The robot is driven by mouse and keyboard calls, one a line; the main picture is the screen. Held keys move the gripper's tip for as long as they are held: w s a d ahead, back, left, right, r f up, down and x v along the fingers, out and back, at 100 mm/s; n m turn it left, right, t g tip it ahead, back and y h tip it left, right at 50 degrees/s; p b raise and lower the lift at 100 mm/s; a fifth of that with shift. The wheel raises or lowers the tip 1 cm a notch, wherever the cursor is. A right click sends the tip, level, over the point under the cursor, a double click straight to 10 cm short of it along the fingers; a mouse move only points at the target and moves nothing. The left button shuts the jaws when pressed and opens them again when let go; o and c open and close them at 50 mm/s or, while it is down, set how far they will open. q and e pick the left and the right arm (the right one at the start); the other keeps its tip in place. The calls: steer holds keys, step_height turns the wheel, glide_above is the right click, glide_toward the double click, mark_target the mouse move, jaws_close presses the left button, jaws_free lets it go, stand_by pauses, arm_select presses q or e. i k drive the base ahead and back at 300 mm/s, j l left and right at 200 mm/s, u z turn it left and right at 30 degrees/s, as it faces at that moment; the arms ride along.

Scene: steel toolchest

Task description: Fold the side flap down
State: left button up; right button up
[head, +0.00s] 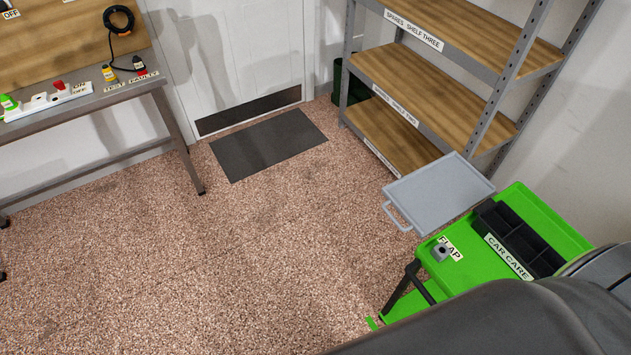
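The side flap (440,192) is a light grey panel with a raised rim. It sticks out from the far left side of the green cart (561,224) and looks roughly level with its top. A grey bar handle (398,217) is on its near left edge. A label reading FLAP (453,253) and a small grey knob or catch (441,251) are on the cart's near left corner. My dark arm crosses the bottom right and covers the cart's near part. Neither gripper shows.
A black divided tray (518,237) labelled CAR CARE lies on the cart. A steel shelf unit (430,100) stands behind the flap. A workbench (80,102) is at the left, and a dark mat (269,144) lies before the door. The speckled floor between is clear.

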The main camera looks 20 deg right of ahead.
mark_target(429, 197)
steer(key=i+j+z, duration=0.1)
steer(key=i, duration=0.4)
steer(key=i+j+z, duration=0.1)
steer(key=i+j, duration=0.15)
steer(key=i, duration=0.2)
steer(key=i+j+z, duration=0.1)
steer(key=i, duration=0.4)
steer(key=i+z, duration=0.2)
steer(key=z, duration=0.25)
steer(key=i+j+z, duration=0.1)
steer(key=z, duration=0.4)
steer(key=i+j+z, duration=0.2)
steer(key=z, duration=0.25)
steer(key=i+j+z, duration=0.2)
steer(key=z, duration=0.25)
steer(key=i+j+z, duration=0.1)
steer(key=z, duration=0.35)
steer(key=i+j+z, duration=0.15)
steer(key=z, duration=0.35)
steer(key=j+z, duration=0.2)
steer(key=z, duration=0.25)
steer(key=i+j+z, duration=0.1)
steer(key=j+z, duration=0.15)
steer(key=z, duration=0.25)
